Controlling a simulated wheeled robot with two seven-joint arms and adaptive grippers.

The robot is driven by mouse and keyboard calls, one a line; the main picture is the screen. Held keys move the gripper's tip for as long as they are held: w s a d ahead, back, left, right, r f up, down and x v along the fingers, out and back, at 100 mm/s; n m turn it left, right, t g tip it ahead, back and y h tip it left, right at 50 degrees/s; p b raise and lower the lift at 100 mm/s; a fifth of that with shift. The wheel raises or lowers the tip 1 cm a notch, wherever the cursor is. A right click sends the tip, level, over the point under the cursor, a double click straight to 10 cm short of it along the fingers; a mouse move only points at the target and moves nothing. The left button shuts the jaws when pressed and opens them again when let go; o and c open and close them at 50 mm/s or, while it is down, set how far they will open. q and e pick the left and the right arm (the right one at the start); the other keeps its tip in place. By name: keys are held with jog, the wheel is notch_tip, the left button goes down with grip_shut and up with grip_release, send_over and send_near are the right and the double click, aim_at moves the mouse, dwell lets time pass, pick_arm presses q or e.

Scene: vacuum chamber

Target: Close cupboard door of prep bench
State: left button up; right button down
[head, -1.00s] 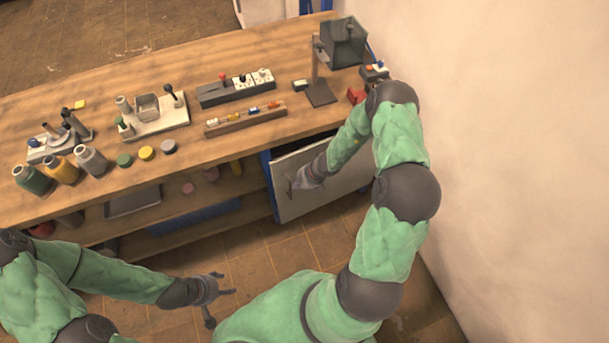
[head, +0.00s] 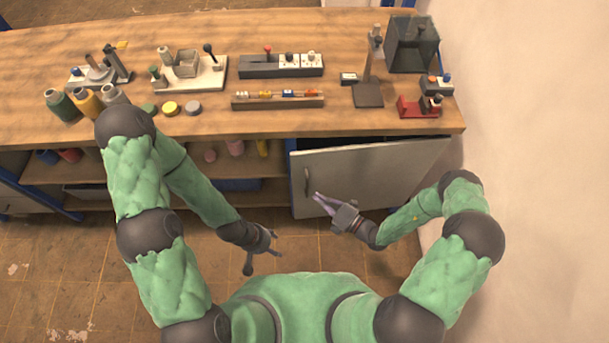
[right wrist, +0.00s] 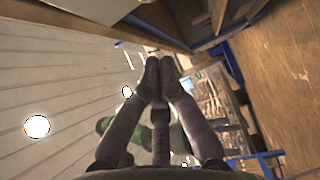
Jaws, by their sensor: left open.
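The prep bench's cupboard door (head: 375,172) is a pale grey panel under the right end of the worktop, with a dark upright handle (head: 307,180) near its left edge. It stands ajar: a dark gap shows between its top edge and the bench, widest at the handle side. My right gripper (head: 317,198) is in front of the door's lower left, just below and right of the handle. Its fingers are together and empty, also in the right wrist view (right wrist: 160,66); contact with the door cannot be told. My left gripper (head: 263,260) is open and empty over the floor.
The wooden worktop (head: 215,30) carries fixtures, bottles, a switch strip (head: 281,66) and a dark box (head: 412,44). Open shelves (head: 270,190) lie left of the door. A pale wall (head: 540,150) bounds the right side. Floor in front of the bench is clear.

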jog(key=shift+w+d+b+x, duration=0.35)
jog(key=shift+b+x, duration=0.1)
jog(key=shift+x, duration=1.5)
jog(key=shift+w+d+b+x, duration=0.3)
jog(key=shift+b+x, duration=0.2)
jog(key=shift+x, duration=1.4)
jog(key=shift+w+d+b+x, duration=0.25)
jog(key=shift+w+b+x, duration=0.2)
jog(key=shift+x, duration=1.5)
